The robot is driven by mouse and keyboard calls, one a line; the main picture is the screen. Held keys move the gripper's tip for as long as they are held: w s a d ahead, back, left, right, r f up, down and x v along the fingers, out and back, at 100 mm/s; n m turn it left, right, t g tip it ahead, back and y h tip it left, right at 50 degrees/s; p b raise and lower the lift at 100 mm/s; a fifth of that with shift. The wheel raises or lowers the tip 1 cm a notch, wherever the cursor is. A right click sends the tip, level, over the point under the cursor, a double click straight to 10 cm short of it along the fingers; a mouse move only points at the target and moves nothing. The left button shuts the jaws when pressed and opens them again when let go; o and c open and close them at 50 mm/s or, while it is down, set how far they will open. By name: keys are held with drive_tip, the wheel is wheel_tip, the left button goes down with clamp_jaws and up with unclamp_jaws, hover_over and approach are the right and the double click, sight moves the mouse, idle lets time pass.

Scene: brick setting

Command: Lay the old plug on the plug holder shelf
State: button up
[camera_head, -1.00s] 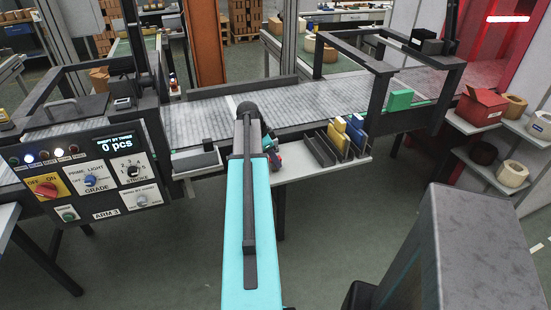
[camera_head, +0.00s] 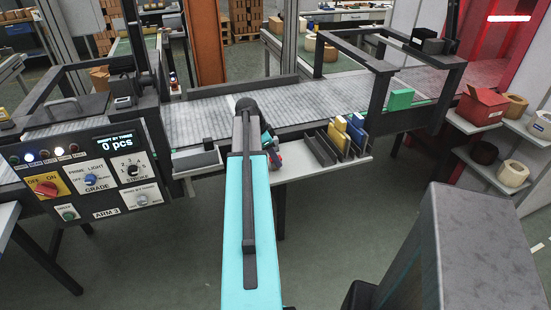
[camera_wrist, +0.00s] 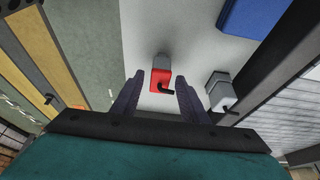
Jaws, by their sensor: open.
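A plug (camera_wrist: 161,76) with a red body, grey end and black hooked lead stands out on a pale shelf (camera_wrist: 195,25) in the wrist view. A second plug (camera_wrist: 221,91), grey and white with a black lead, is to its right. The frames do not settle which is the old one. My gripper (camera_wrist: 159,86) is open, its dark fingers on either side of the red plug's lower part; contact cannot be told. In the head view my gripper (camera_head: 271,149) is over the left part of the pale shelf (camera_head: 300,174), partly hidden by my arm.
Dark, yellow and blue upright holders (camera_head: 340,138) stand on the shelf's right part. The roller conveyor (camera_head: 200,118) runs behind it. A small shelf (camera_head: 197,163) with a dark block is left of my arm. The control panel (camera_head: 95,180) stands further left.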

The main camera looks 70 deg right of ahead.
drive_tip(key=b+v, duration=0.1)
drive_tip(key=v, duration=1)
drive_tip(key=shift+b, duration=0.35)
drive_tip(key=shift+s, duration=0.15)
idle(0.3)
